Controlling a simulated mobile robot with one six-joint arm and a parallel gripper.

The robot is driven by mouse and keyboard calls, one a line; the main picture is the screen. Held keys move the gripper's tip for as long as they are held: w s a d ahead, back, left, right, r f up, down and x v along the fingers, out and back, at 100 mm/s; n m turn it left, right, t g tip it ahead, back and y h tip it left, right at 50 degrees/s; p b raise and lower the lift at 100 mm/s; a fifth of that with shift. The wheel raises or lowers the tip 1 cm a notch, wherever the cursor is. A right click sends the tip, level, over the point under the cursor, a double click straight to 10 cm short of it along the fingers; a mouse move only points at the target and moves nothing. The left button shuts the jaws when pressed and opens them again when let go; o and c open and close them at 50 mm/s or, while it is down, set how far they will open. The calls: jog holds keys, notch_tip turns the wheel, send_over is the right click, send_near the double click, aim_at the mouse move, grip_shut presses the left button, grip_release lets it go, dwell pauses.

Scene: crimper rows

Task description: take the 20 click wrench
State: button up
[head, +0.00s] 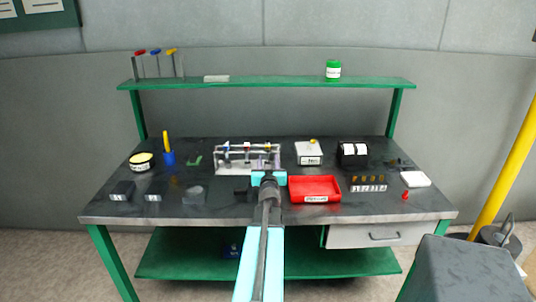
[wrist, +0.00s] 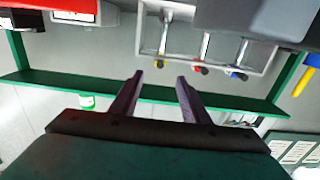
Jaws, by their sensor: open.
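A pale rack (head: 235,165) stands at the middle back of the bench and holds three upright tools with coloured ends. The rack's frame (wrist: 140,38) also shows in the wrist view, which looks upside down. In the head view my gripper (head: 268,178) covers the rack's lower right.
A red tray (head: 315,195) lies to the right of my gripper. A white box (head: 309,158) and a black box (head: 353,160) stand behind it. Small dark blocks (head: 122,191) lie at left. A green shelf (head: 290,84) runs above the back.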

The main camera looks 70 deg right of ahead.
aim_at(268, 151)
jog(key=shift+d, duration=0.1)
jog(key=shift+p+x, duration=0.4)
jog(key=shift+x, duration=3.85)
jog(key=shift+w+d, duration=0.1)
jog(key=shift+p+x, duration=0.55)
jog(key=shift+x, duration=1.9)
grip_shut()
